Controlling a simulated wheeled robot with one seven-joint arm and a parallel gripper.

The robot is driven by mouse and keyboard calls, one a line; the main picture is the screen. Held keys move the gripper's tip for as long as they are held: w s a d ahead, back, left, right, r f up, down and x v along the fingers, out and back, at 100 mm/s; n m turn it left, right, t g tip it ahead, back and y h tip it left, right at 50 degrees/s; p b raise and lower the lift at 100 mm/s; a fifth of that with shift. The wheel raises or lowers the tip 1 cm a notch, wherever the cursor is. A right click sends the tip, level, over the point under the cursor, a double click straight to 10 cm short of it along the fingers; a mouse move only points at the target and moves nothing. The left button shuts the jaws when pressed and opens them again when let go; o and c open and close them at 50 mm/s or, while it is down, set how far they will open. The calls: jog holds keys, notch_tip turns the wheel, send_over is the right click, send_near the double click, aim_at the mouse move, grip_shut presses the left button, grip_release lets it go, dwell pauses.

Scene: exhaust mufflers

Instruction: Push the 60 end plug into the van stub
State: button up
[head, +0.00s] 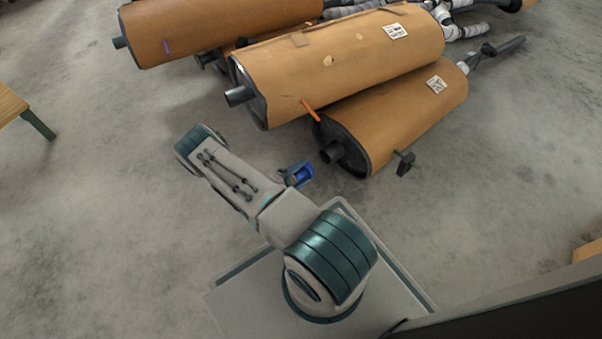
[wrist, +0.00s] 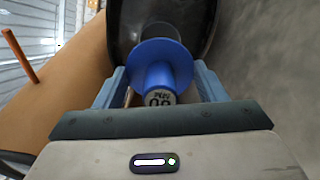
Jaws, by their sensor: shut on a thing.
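The blue end plug (wrist: 160,58) shows a wide round flange and a pale end face with "60" printed on it, upside down in the wrist view. My gripper (wrist: 160,88) is shut on the plug; its blue fingers flank it. In the head view my gripper (head: 300,174) with the plug is just left of the lower right muffler's end. That muffler's short dark stub (head: 332,152) points toward the plug. In the wrist view the stub (wrist: 159,29) shows just beyond the flange, which hides its mouth. I cannot tell whether plug and stub touch. No van label is legible.
Large brown-wrapped mufflers (head: 340,55) lie stacked at the back. An orange rod (head: 311,111) sticks out near the stub, and a dark hanger (head: 405,164) projects at right. A table (head: 12,104) stands at left. The floor around is clear.

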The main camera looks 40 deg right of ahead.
aim_at(295, 178)
jog(key=shift+w+d, duration=0.15)
jog(key=shift+d, duration=2.7)
jog(key=shift+w+d, duration=0.1)
jog(key=shift+d, duration=1.15)
jog(key=o, duration=1.1)
jog(key=shift+c, duration=0.2)
jog(key=a+p, duration=0.1)
jog(key=a, duration=0.3)
jog(key=a+p, duration=0.1)
jog(key=a, duration=0.4)
jog(key=s+a+p, duration=0.1)
jog(key=a+p, duration=0.1)
jog(key=a, duration=0.2)
jog(key=shift+a, duration=0.4)
